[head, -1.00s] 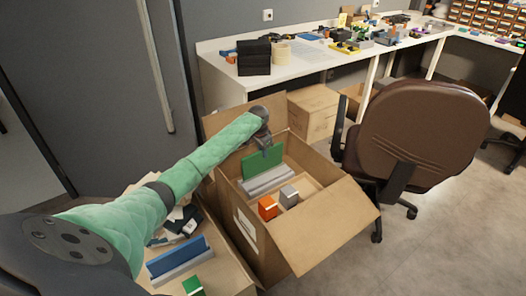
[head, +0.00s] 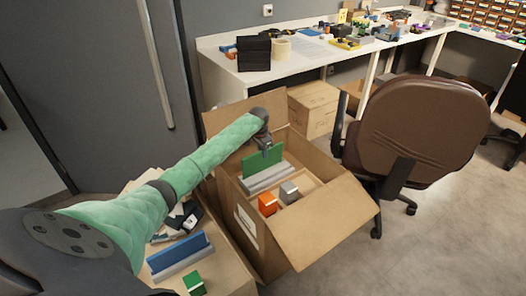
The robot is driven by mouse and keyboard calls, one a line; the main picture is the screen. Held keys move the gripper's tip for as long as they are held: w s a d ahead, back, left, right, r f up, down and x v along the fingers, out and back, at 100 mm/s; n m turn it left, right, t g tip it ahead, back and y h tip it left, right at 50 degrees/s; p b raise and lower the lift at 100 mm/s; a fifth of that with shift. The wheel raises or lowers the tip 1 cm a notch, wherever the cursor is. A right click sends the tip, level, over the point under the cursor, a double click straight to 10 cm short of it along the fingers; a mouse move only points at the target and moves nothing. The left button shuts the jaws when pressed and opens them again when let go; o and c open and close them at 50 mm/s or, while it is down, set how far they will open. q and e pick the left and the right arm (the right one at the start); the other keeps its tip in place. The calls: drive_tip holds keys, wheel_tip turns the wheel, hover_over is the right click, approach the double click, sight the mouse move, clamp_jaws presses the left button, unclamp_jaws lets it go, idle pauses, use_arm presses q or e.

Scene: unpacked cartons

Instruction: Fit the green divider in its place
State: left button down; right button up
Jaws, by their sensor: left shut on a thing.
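The green divider (head: 257,164) is a thin upright panel in the open carton (head: 312,238) at the centre. My left gripper (head: 267,151) is shut on its upper edge, towards its right end. A light grey slotted holder (head: 268,181) lies in the same carton. The divider's lower edge meets the holder in the picture; I cannot tell whether it sits in the slot or just behind or above it. My right gripper is not in view.
An orange block (head: 267,205) and a grey block (head: 289,192) are in the carton in front of the holder. A second carton at lower left holds a blue divider (head: 180,250) in a grey holder and a green block (head: 194,284). A brown chair (head: 420,130) stands close right.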

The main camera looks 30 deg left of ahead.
use_arm(q)
drive_tip(key=shift+f, duration=0.7)
drive_tip(key=c, duration=1.3)
unclamp_jaws()
drive_tip(key=shift+r, duration=0.25)
drive_tip(key=r, duration=0.5)
drive_tip(key=shift+s+a+r, duration=0.15)
drive_tip(key=shift+s+r, duration=0.2)
drive_tip(key=shift+r, duration=0.05)
drive_tip(key=shift+s+r, duration=0.1)
drive_tip(key=shift+r, duration=0.6)
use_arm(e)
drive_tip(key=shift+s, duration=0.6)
